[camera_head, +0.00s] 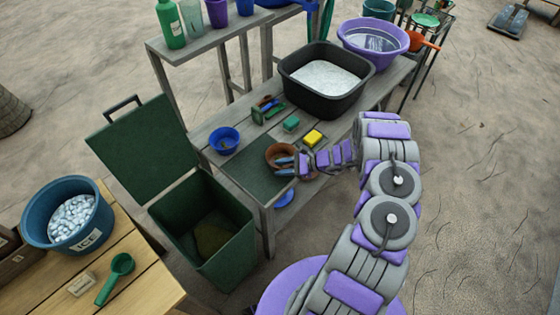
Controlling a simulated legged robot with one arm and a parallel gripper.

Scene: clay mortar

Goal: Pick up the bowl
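The fingers overlap the bowl in the picture. Whether they touch or grasp it is too small to tell, and part of the bowl's right rim is hidden.
Yellow and green sponges (313,138) and a small caddy (268,108) lie behind. A black basin (321,99) and purple tub (372,45) stand farther back. An open green bin (207,243) stands at front left, beside a table with an ice tub (38,222).

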